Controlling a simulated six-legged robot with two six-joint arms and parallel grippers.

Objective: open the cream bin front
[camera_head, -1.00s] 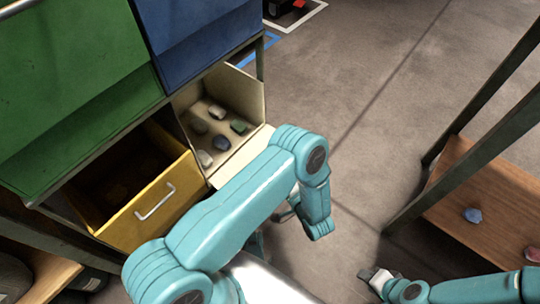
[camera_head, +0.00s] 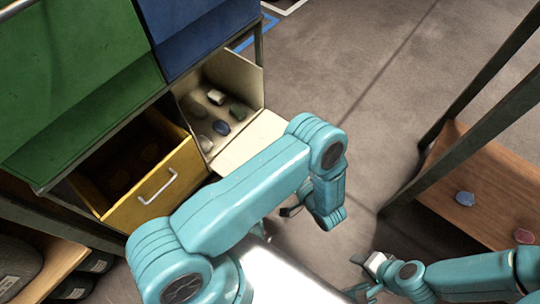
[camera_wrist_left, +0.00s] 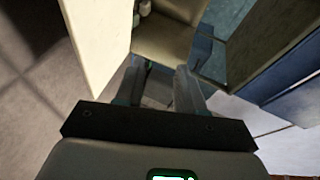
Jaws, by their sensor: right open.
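The cream bin (camera_head: 181,98) stands beside the yellow bin, under the blue one. Its front (camera_head: 250,142) is folded down and outward, so the inside with several small stones shows. The bin also shows in the left wrist view (camera_wrist_left: 165,40), with a cream panel (camera_wrist_left: 95,45) at the left. My left gripper (camera_head: 290,211) is just in front of the lowered front, partly hidden by my arm. Its fingers (camera_wrist_left: 160,88) are apart with nothing seen between them; contact with the bin cannot be told. My right gripper (camera_head: 362,277) is open and empty above the floor, at lower right.
The yellow bin (camera_head: 155,187) with a metal handle stands open at the left. Green (camera_head: 75,75) and blue (camera_head: 195,30) bins are above. A wooden shelf (camera_head: 480,190) with dark posts and stones stands at the right. The floor between is clear.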

